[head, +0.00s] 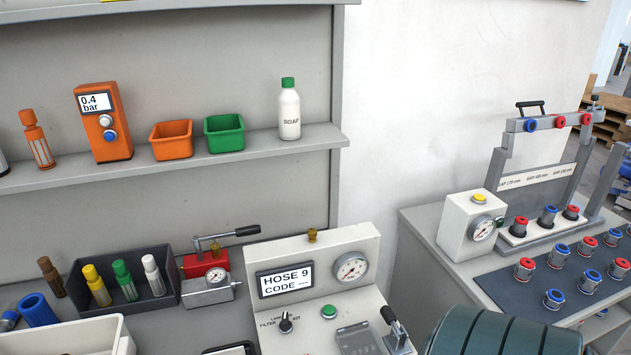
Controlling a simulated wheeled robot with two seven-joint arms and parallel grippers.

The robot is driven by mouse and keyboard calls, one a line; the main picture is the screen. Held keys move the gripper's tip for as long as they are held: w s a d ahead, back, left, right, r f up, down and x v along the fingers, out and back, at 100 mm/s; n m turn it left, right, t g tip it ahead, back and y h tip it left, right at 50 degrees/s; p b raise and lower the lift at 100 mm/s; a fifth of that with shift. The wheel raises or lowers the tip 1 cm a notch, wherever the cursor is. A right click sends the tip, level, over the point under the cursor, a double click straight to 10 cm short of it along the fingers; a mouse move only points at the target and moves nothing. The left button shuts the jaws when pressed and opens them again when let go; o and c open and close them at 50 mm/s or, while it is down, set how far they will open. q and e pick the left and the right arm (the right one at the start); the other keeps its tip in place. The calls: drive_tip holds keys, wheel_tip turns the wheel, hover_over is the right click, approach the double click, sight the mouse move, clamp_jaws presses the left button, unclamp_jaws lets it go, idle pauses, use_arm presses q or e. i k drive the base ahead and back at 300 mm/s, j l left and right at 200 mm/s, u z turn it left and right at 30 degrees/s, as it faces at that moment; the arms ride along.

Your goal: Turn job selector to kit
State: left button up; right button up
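The job selector is a small black knob (286,325) on the front of the pale test unit (335,250), below its display. Tiny labels surround it: FILTER at its left, KIT at its right, and a third above that is hard to read. Its pointer looks roughly upward, but the exact setting is too small to tell. The display (286,281) reads "HOSE 9 CODE". Neither of my grippers shows in the head view, so their states are hidden.
A green button (329,312), a gauge (351,268) and a black-handled lever (395,328) sit right of the knob. A dark ribbed rounded body (500,338) fills the lower right. A white bin (75,340) stands lower left; a red-and-grey gauge device (207,282) is behind.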

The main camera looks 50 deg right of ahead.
sight(285, 325)
drive_tip(key=i+j, duration=0.35)
drive_tip(key=i, duration=0.2)
drive_tip(key=z, duration=2.15)
